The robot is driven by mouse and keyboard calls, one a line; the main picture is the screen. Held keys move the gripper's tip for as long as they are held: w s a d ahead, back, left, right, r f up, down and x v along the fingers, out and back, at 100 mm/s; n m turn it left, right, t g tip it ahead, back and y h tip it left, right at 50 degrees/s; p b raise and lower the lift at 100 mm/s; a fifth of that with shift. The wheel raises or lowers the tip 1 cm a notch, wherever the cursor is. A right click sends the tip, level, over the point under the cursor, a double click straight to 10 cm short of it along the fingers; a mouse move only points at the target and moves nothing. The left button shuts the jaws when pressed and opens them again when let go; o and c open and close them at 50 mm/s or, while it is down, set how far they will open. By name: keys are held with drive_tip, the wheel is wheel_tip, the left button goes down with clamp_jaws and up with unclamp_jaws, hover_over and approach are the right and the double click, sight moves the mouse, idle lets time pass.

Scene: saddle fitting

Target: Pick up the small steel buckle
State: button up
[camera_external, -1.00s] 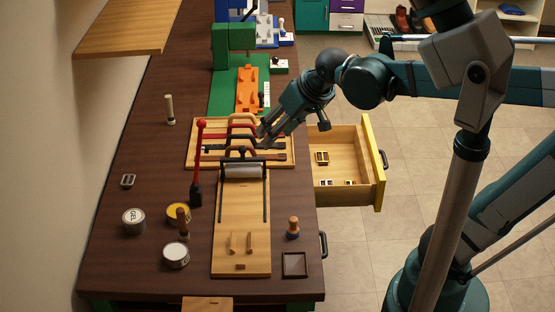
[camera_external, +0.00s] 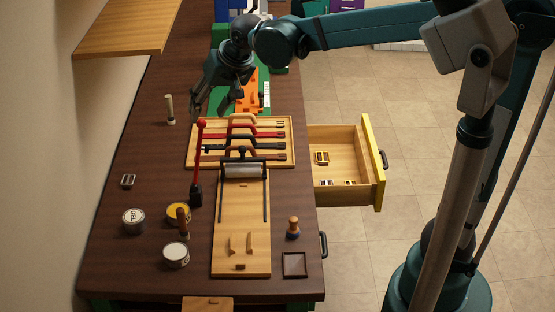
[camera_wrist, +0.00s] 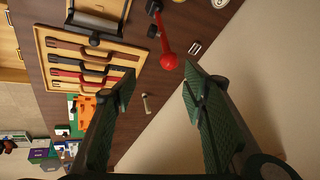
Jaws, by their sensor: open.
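The small steel buckle (camera_external: 128,181) lies flat on the dark bench top at the left, behind a grey-lidded tin. It also shows in the wrist view (camera_wrist: 195,48), beyond and between my fingertips, towards the right one. My gripper (camera_external: 208,106) is open and empty, raised above the bench near the far left corner of the strap board. In the wrist view my gripper (camera_wrist: 158,82) has its two green-padded fingers wide apart with nothing between the pads. The buckle is well apart from the fingers.
A red-knobbed lever (camera_external: 200,150) stands between the buckle and the strap board (camera_external: 190,160). Tins (camera_external: 134,221) stand in front of the buckle. An upright pale-handled tool (camera_external: 169,110) stands behind it. An open drawer (camera_external: 335,190) at right holds other small buckles. Bench around the buckle is clear.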

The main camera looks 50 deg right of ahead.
drive_tip(key=w+a+f+m+p, duration=0.1)
drive_tip(key=w+a+f+m, duration=0.1)
drive_tip(key=w+a, duration=0.65)
drive_tip(key=m+g+p, duration=0.3)
drive_tip(key=g+p, duration=0.2)
hover_over(129, 177)
drive_tip(key=shift+h, duration=0.4)
drive_tip(key=f, duration=2.1)
drive_tip(key=shift+s+a, duration=0.2)
drive_tip(key=shift+s, duration=0.05)
drive_tip(key=shift+w+d+f+g+p, duration=0.15)
drive_tip(key=shift+f+p, duration=0.1)
drive_tip(key=shift+f, duration=0.2)
drive_tip(key=shift+w+d+f+g+p, duration=0.15)
drive_tip(key=shift+f+p, duration=0.1)
drive_tip(key=shift+f, duration=0.2)
drive_tip(key=shift+a, duration=0.1)
drive_tip(key=shift+f, duration=0.1)
drive_tip(key=shift+f, duration=2.4)
